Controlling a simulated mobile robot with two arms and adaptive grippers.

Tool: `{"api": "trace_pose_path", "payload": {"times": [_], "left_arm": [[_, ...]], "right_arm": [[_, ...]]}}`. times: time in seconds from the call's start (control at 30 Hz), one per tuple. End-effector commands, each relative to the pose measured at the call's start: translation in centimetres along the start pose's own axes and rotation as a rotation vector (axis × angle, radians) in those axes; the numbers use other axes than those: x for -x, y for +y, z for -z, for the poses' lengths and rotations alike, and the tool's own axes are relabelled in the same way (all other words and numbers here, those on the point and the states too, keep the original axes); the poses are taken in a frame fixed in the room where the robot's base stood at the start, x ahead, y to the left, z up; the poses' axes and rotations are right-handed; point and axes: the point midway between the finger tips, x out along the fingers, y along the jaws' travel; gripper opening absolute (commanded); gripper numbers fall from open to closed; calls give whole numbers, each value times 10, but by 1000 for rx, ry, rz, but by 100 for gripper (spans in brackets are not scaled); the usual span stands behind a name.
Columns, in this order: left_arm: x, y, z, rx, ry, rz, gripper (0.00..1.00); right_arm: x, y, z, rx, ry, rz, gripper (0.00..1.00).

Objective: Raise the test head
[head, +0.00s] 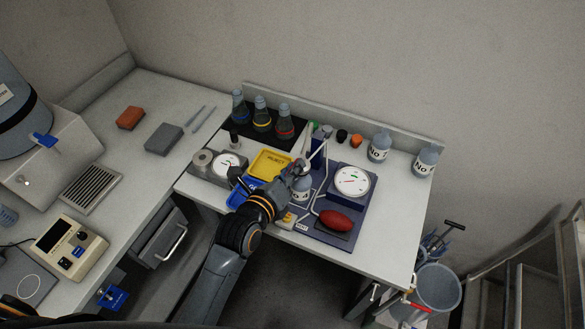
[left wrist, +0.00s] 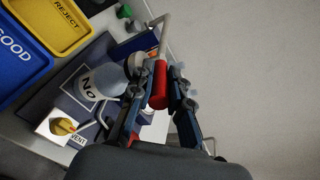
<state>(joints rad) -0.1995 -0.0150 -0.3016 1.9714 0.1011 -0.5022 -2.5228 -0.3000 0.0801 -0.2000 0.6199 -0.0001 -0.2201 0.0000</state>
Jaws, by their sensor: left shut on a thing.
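The tester is a dark blue base (head: 352,215) on the white table, with a white dial (head: 352,181), a red oval pad (head: 336,221) and a bent grey bar (head: 318,152). A bottle marked "No" (head: 301,188) stands on it; it also shows in the left wrist view (left wrist: 98,82). A pale round part (left wrist: 134,66) sits at the bottle's top; I cannot tell whether it is the test head or a cap. My left gripper (head: 302,168) is shut on the red handle (left wrist: 158,85) at the bar's end, above and beside the bottle. My right gripper is not seen.
A yellow REJECT tray (head: 271,164) and blue GOOD tray (left wrist: 22,62) lie left of the tester. A yellow VENT knob (left wrist: 64,126) is at its front. Several flasks (head: 262,115) stand behind, and two bottles (head: 379,148) stand back right. The table's right front is clear.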

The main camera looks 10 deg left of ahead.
Motion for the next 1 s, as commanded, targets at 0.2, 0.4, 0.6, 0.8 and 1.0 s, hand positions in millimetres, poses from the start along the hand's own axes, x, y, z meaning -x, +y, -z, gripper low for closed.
{"api": "trace_pose_path", "payload": {"times": [0.2,0.4,0.6,0.8,1.0], "left_arm": [[0,-1,-1,-1,3,-3,0],[1,-9,-10,-3,30,-30,0],[-2,-23,-25,-4,96,-98,0],[-11,-36,-42,-1,186,-193,0],[-22,-52,-57,14,284,-291,0]], "right_arm": [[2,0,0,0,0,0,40],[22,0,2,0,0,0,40],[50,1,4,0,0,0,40],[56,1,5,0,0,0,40],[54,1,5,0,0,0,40]]}}
